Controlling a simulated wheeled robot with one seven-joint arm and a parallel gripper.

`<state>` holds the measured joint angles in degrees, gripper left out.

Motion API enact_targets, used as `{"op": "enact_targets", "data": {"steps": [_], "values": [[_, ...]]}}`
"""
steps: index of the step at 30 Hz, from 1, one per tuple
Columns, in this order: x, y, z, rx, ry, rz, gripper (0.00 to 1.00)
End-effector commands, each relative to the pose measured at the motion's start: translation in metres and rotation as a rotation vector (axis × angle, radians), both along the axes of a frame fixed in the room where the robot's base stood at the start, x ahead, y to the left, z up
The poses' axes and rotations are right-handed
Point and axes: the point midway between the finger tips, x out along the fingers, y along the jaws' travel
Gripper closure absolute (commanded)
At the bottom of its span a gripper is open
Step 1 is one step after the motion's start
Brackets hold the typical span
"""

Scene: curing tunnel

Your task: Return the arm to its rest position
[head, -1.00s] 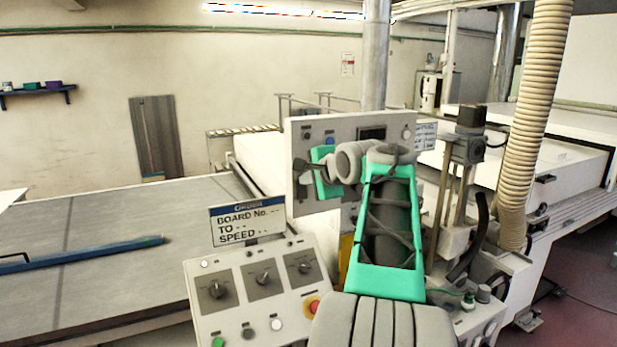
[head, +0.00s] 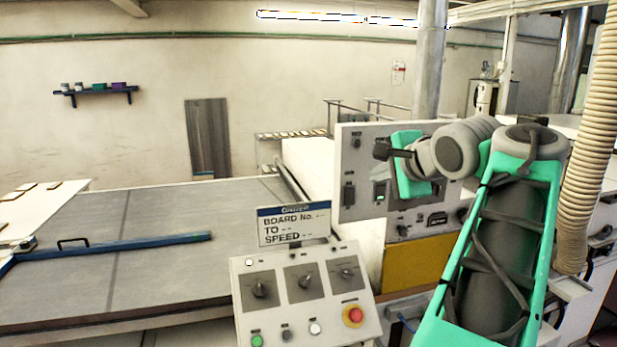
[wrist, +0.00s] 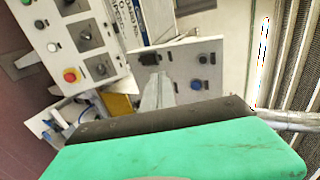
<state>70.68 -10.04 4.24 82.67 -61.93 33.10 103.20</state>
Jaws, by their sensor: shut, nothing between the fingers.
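My gripper (head: 384,150) shows in the head view as a small dark shape at the end of my green and grey arm, in front of the grey upright control panel (head: 350,207). In the wrist view my gripper's narrow grey fingers (wrist: 158,91) are together, with nothing between them, above the green wrist casing. My arm is folded at the right of the head view, its forearm pointing left. Whether the gripper touches the panel cannot be told, though the wrist view shows the panel beyond the fingertips.
A sloped console (head: 303,290) with knobs and a red button (head: 353,316) stands in front. A sign (head: 294,225) stands behind it. A wide grey conveyor bed (head: 150,240) with a blue bar (head: 120,245) fills the left. A ribbed hose (head: 585,150) hangs at right.

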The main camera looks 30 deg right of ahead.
Motion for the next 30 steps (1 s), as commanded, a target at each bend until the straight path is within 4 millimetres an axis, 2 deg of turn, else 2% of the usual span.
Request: {"op": "enact_targets", "data": {"steps": [2, 5, 7, 9, 11, 13, 16, 18, 22, 25, 30], "values": [[0.011, 0.015, -0.009, -0.029, 0.023, 0.039, 1.00], [0.035, 0.060, -0.040, -0.137, 0.104, 0.160, 1.00], [0.049, 0.106, -0.076, -0.247, 0.192, 0.289, 1.00], [0.052, 0.154, -0.116, -0.370, 0.287, 0.436, 1.00], [0.046, 0.193, -0.152, -0.475, 0.367, 0.570, 1.00], [0.030, 0.235, -0.194, -0.599, 0.457, 0.739, 1.00], [-0.007, 0.283, -0.254, -0.775, 0.571, 0.992, 1.00], [-0.034, 0.305, -0.288, -0.882, 0.635, 1.150, 1.00], [-0.070, 0.321, -0.327, -1.010, 0.704, 1.345, 1.00], [-0.079, 0.324, -0.336, -1.042, 0.721, 1.394, 1.00], [-0.079, 0.324, -0.336, -1.044, 0.723, 1.395, 1.00]]}}
